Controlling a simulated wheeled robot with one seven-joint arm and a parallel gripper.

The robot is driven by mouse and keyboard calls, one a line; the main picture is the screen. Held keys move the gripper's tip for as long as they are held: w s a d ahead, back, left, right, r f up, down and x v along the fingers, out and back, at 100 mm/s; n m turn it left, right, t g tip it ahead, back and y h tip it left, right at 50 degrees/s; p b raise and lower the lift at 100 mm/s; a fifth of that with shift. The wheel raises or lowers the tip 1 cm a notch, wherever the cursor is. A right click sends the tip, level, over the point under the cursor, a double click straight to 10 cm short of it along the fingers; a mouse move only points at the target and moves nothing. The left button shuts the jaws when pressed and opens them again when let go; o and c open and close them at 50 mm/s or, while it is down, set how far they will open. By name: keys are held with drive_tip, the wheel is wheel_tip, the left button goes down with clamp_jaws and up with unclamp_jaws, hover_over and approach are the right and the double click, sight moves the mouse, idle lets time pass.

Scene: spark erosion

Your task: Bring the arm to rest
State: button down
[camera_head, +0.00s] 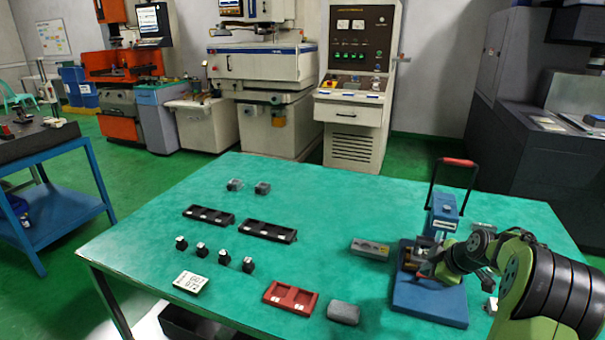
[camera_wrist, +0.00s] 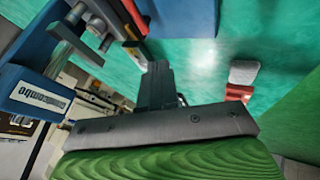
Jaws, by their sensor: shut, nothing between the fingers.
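My green and black arm (camera_head: 545,290) reaches in from the right edge of the head view. My gripper (camera_head: 428,268) is low over the blue press-like device (camera_head: 430,303), close to its metal parts; I cannot tell whether it touches them. In the wrist view my gripper (camera_wrist: 160,75) shows its dark fingers together, with nothing between them. The blue device (camera_wrist: 30,92) with its lettered label fills the left of that view. The device's red-topped black handle (camera_head: 459,162) stands upright.
On the green table (camera_head: 330,200) are a grey block (camera_head: 370,248), a red tray (camera_head: 291,297), a grey pad (camera_head: 343,313), two black trays (camera_head: 208,215), several small black pieces (camera_head: 225,257) and a white card (camera_head: 190,282). The table's centre is clear. Machines stand behind.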

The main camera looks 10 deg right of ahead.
drive_tip(key=s+a+r+m+g+p, duration=0.1)
drive_tip(key=s+a+r+p, duration=0.15)
drive_tip(key=a+r, duration=0.55)
drive_tip(key=s+a+r+m+g+p, duration=0.1)
drive_tip(key=s+a+r+m, duration=0.15)
drive_tip(key=a+r, duration=0.55)
drive_tip(key=s+a+r+m+p, duration=0.1)
drive_tip(key=s+a+m+p, duration=0.1)
drive_tip(key=s+a, duration=0.5)
drive_tip(key=s+a+r+m+p, duration=0.2)
drive_tip(key=s+a+m, duration=0.2)
drive_tip(key=s, duration=1.1)
drive_tip(key=a, duration=0.2)
drive_tip(key=shift+s+a+h, duration=0.15)
drive_tip(key=shift+a+h, duration=0.15)
drive_tip(key=shift+a, duration=0.1)
